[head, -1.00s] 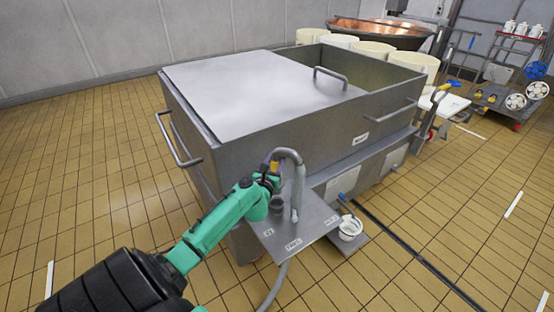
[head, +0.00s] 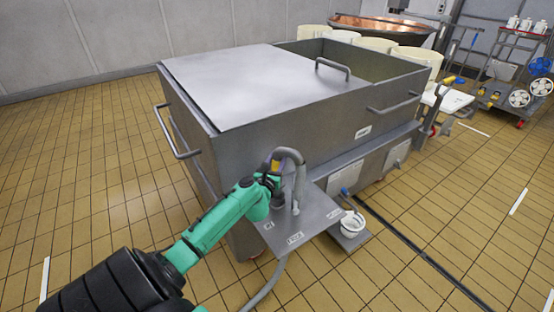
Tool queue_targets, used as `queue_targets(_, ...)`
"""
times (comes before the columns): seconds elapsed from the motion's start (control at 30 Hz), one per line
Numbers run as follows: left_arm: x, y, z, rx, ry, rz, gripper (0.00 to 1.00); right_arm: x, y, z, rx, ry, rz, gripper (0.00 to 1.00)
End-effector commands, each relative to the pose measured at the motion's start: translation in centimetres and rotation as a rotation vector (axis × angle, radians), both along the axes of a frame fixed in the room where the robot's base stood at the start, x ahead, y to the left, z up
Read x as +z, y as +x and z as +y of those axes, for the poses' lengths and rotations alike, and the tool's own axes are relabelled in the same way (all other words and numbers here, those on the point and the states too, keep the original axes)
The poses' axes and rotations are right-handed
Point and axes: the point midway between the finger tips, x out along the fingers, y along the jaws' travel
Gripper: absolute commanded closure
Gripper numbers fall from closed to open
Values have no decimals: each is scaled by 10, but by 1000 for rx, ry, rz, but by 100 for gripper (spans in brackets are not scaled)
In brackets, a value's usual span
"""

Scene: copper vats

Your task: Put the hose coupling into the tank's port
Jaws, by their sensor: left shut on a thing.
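The tank (head: 290,140) is a large grey metal vat with a flat lid, in the middle of the head view. A small metal shelf (head: 315,222) with white labels juts from its near side. A grey hose (head: 298,175) rises from the shelf area and bends over towards my left gripper (head: 272,180). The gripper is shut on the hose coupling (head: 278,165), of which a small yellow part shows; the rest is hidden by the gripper. A dark round stub (head: 278,201), which may be the port, stands on the shelf just below the gripper. My right gripper is out of view.
A white cup (head: 351,224) stands on a low plate right of the shelf. Cream tubs (head: 376,45) and a copper vat (head: 385,28) stand behind the tank. A cart (head: 505,80) is at the far right. Tiled floor is free at left and front right.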

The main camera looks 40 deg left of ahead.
Motion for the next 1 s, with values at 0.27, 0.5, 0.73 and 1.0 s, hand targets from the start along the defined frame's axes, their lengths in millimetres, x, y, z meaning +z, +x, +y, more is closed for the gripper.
queue_targets(0.27,2,0,0,0,1,-4,100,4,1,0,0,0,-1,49)
queue_targets(0.5,0,0,0,0,1,-4,100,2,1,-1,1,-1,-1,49)
queue_targets(0.73,-9,0,0,1,-1,-4,100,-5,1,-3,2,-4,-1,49)
queue_targets(1.0,-18,0,0,0,-1,-4,100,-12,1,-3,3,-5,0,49)
